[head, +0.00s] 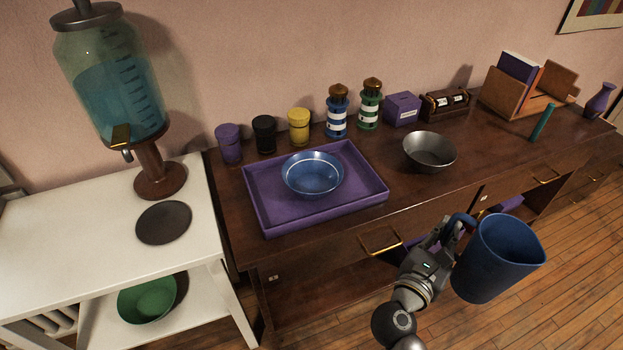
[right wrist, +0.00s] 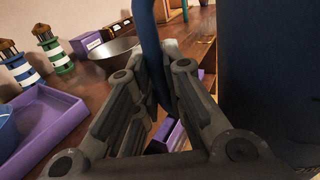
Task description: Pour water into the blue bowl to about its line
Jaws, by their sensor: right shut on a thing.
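The blue bowl (head: 312,176) stands in a purple tray (head: 262,208) on the dark wooden cabinet. A line inside the bowl is too small to make out. My right gripper (head: 455,228) is shut on the handle of a blue pitcher (head: 492,262), which is held upright in front of the cabinet, right of the tray. The pitcher's contents cannot be seen. In the right wrist view the fingers close around the blue handle (right wrist: 152,50), and the blue bowl (right wrist: 6,130) shows at the left edge. A glass water dispenser (head: 110,90) with blue water stands at the left. My left gripper is not in view.
A grey metal bowl (head: 430,150) stands right of the tray. Canisters (head: 264,134), two lighthouse figures (head: 337,112) and a purple box (head: 402,108) line the wall. A dark disc (head: 163,222) lies on the white table (head: 60,240); a green bowl (head: 148,300) is on its lower shelf.

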